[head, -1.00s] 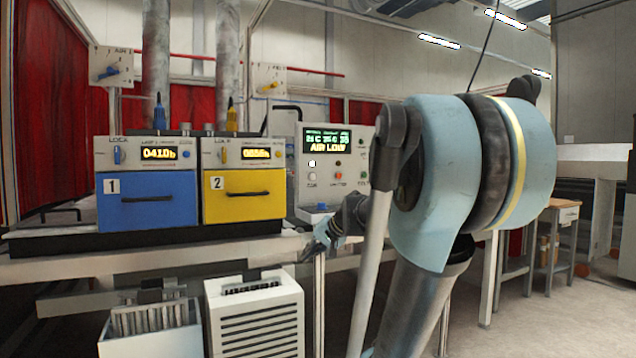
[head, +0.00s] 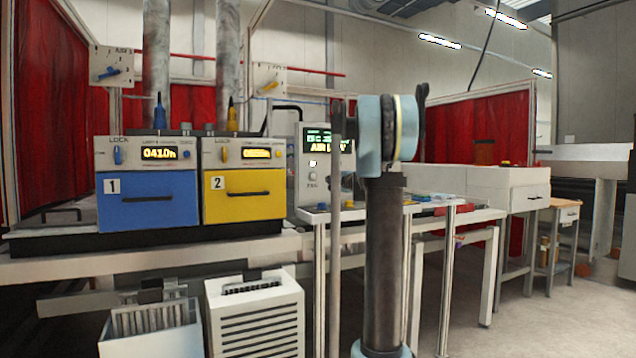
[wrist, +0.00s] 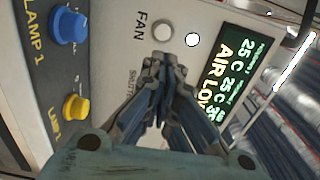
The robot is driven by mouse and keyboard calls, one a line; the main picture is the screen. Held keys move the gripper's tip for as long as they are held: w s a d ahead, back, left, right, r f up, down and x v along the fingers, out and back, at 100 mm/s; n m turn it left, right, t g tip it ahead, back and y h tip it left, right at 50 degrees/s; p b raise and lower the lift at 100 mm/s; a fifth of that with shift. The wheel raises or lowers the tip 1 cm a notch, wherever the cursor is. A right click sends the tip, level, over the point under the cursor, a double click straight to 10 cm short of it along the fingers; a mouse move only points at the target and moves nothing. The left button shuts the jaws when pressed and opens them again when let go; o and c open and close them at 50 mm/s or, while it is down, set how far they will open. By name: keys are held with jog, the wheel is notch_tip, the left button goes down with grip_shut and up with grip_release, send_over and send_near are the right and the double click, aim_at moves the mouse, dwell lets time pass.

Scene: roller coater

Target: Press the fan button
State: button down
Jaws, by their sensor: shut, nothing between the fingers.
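The control panel (head: 305,190) is a white box with a green and yellow display (wrist: 228,70) reading "AIR LOW". In the wrist view, the round grey fan button (wrist: 162,31) sits beside the "FAN" label, with a round white lamp (wrist: 193,40) next to it. The fan button also shows in the head view (head: 312,180). My gripper (wrist: 156,58) is shut and empty, its fingertips just below the fan button in the wrist view. I cannot tell whether they touch the panel. In the head view my arm hides my gripper and the panel's right part.
A blue unit (head: 147,210) and a yellow unit (head: 243,205) stand left of the panel. The bench (head: 150,262) runs beneath them.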

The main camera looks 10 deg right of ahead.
aim_at(316, 177)
jog(key=shift+w, duration=0.15)
jog(key=x, duration=1.3)
jog(key=shift+w, duration=0.1)
jog(key=shift+w+a, duration=0.15)
jog(key=shift+w, duration=0.05)
